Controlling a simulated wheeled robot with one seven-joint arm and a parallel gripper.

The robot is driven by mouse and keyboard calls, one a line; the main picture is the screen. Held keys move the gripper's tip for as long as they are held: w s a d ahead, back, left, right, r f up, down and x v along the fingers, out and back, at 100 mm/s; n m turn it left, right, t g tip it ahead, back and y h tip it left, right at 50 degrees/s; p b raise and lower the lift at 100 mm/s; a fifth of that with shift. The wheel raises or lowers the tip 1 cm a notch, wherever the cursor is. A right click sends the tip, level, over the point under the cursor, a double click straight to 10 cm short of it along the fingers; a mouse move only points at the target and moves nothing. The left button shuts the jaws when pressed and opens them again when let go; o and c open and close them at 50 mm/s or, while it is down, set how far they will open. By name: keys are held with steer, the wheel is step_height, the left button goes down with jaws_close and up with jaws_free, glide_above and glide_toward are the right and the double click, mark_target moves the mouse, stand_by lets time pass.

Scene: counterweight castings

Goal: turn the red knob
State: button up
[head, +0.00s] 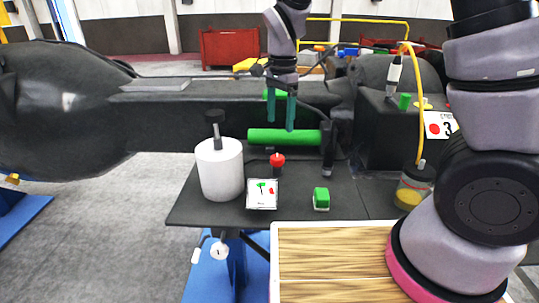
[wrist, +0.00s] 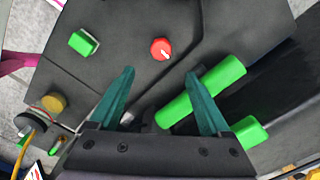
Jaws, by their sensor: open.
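The red knob (head: 277,159) stands on the dark shelf, behind a small white card (head: 262,194) with red and green marks. In the wrist view the red knob (wrist: 161,49) shows from above, with a white pointer mark on it, ahead of the fingertips. My gripper (head: 281,112) has teal fingers and is open and empty, above and behind the knob, near the green cylinder. In the wrist view the gripper (wrist: 163,75) has its fingers spread, apart from the knob. Nothing hides the knob.
A green cylinder (head: 284,137) lies behind the knob. A white canister (head: 219,168) with a black top stands to the left, and a green block (head: 321,198) to the right. A jar with yellow contents (head: 413,186) stands farther right. Bare dark shelf (head: 345,190) lies between.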

mark_target(277, 157)
steer(key=f, duration=1.1)
steer(key=shift+a+f, duration=0.3)
steer(key=shift+a, duration=0.05)
steer(key=shift+c, duration=0.3)
jaws_close()
